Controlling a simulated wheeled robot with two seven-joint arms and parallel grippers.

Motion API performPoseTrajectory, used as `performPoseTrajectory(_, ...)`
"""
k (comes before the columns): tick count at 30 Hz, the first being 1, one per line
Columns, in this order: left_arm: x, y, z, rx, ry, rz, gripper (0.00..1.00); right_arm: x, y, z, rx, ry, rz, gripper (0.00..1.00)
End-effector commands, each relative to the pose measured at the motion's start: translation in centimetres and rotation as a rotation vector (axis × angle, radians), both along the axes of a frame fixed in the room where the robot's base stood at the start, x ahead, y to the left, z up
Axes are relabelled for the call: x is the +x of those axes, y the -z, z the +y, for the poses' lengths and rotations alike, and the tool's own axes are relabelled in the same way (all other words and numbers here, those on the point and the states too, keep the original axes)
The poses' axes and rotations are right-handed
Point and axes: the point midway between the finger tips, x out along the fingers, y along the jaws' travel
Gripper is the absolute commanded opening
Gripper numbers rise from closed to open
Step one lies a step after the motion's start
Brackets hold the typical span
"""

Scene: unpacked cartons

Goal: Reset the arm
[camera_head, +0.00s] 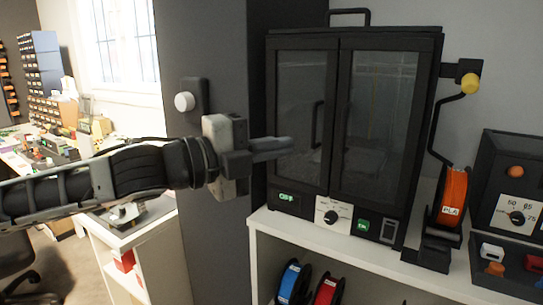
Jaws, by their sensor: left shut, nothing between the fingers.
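My left arm (135,172) comes in from the left edge and reaches level across the middle of the view. Its gripper (283,144) is shut and holds nothing. The fingers point right, in front of the left door of a black cabinet-like machine (391,212). I cannot tell how close the fingertips are to the door. Both glass doors look closed. My right gripper is not in view.
The machine stands on a white shelf (330,244) beside an orange spool (451,197) and a dial panel (516,214). Blue (288,283) and red (325,292) spools sit below. A dark grey panel (209,50) with a white knob (184,102) stands behind the arm. A cluttered bench (40,148) lies left.

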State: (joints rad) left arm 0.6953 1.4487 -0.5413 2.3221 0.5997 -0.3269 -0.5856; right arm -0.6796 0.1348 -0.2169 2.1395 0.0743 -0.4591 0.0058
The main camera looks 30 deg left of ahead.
Motion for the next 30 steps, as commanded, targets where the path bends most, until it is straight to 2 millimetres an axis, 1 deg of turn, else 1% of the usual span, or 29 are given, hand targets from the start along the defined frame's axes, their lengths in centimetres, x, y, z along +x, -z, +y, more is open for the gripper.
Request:
performPoseTrajectory(2, -0.3, 0.2, 0.2, 0.003, -0.001, 0.002, 0.00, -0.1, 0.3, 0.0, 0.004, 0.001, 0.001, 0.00)
performPoseTrajectory(8, -0.6, 0.0, 0.3, 0.000, 0.002, 0.002, 0.00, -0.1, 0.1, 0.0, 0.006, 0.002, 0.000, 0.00)
performPoseTrajectory(10, -0.4, 0.4, 0.1, -0.010, 0.006, 0.012, 0.00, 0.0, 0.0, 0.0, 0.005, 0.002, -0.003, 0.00)
performPoseTrajectory(11, -0.3, 0.8, -0.1, -0.022, 0.010, 0.023, 0.00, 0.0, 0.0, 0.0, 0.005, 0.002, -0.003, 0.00)
performPoseTrajectory(14, 0.2, 3.8, -1.4, -0.106, 0.034, 0.098, 0.00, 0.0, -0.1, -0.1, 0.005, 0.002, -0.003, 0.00)
performPoseTrajectory(17, 0.6, 8.8, -3.4, -0.260, 0.051, 0.230, 0.00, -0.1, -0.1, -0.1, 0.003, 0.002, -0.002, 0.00)
performPoseTrajectory(18, 0.6, 11.2, -4.2, -0.336, 0.048, 0.293, 0.00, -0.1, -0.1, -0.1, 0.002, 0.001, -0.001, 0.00)
performPoseTrajectory(19, 0.5, 13.0, -4.8, -0.395, 0.041, 0.342, 0.00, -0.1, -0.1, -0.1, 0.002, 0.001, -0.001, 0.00)
performPoseTrajectory(20, 0.3, 14.9, -5.3, -0.456, 0.029, 0.391, 0.00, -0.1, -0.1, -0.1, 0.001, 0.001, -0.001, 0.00)
performPoseTrajectory(21, -0.1, 17.3, -5.9, -0.537, 0.010, 0.456, 0.00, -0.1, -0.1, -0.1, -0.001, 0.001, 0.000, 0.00)
performPoseTrajectory(23, -1.0, 21.1, -6.6, -0.659, -0.037, 0.555, 0.00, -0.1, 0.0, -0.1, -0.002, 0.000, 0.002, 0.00)
performPoseTrajectory(24, -1.9, 23.6, -7.0, -0.741, -0.076, 0.621, 0.00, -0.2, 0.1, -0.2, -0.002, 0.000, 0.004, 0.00)
performPoseTrajectory(26, -3.4, 27.3, -7.5, -0.859, -0.149, 0.716, 0.00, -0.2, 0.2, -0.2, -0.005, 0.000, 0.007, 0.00)
performPoseTrajectory(27, -4.7, 29.8, -7.7, -0.935, -0.208, 0.779, 0.00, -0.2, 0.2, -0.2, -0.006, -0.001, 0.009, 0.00)
performPoseTrajectory(29, -6.8, 33.1, -8.0, -1.041, -0.299, 0.864, 0.00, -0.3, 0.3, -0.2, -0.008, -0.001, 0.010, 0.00)
performPoseTrajectory(30, -8.3, 35.2, -8.1, -1.103, -0.364, 0.914, 0.00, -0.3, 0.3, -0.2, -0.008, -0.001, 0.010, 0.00)
